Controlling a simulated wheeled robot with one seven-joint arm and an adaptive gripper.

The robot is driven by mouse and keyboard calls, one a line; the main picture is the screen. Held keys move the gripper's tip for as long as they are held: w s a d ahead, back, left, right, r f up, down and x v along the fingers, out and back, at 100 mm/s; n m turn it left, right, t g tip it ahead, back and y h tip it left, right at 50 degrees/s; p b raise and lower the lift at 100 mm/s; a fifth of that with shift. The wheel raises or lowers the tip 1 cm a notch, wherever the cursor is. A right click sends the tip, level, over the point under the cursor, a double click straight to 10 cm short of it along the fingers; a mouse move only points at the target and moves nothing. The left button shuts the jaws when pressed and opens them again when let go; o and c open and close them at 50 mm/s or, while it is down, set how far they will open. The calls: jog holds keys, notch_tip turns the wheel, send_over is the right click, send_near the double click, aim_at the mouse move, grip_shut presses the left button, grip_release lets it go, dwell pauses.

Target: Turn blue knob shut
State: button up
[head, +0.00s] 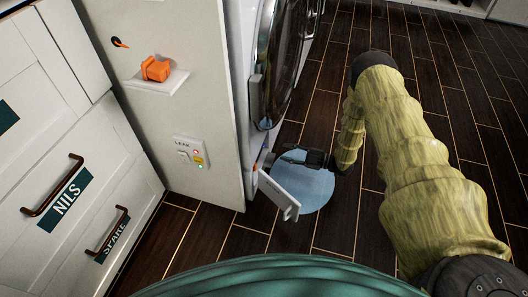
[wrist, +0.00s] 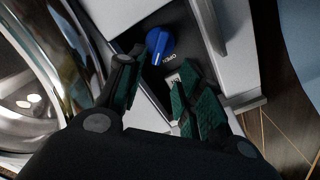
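The blue knob (wrist: 157,42) shows in the wrist view, upright on a dark panel (wrist: 181,50) with the word OPEN printed beside it. Part of another printed label shows lower on the panel. My gripper (wrist: 152,76) is open, its two dark green-padded fingers apart on the near side of the knob and not around it. Nothing is between the fingers. In the head view my gripper (head: 316,158) is low at the front of the washing machine (head: 257,90), by an open white flap (head: 279,196). I cannot make out the knob clearly there.
A light blue round patch (head: 318,192) lies on the dark tiled floor under my gripper. A white side panel carries an orange object (head: 156,68) on a small ledge and a LEAK plate (head: 191,152) with lights. Drawers stand at left. The floor at right is clear.

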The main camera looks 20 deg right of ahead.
aim_at(264, 146)
jog(key=b+x, duration=0.4)
jog(key=x, duration=0.6)
jog(key=shift+w+a, duration=0.25)
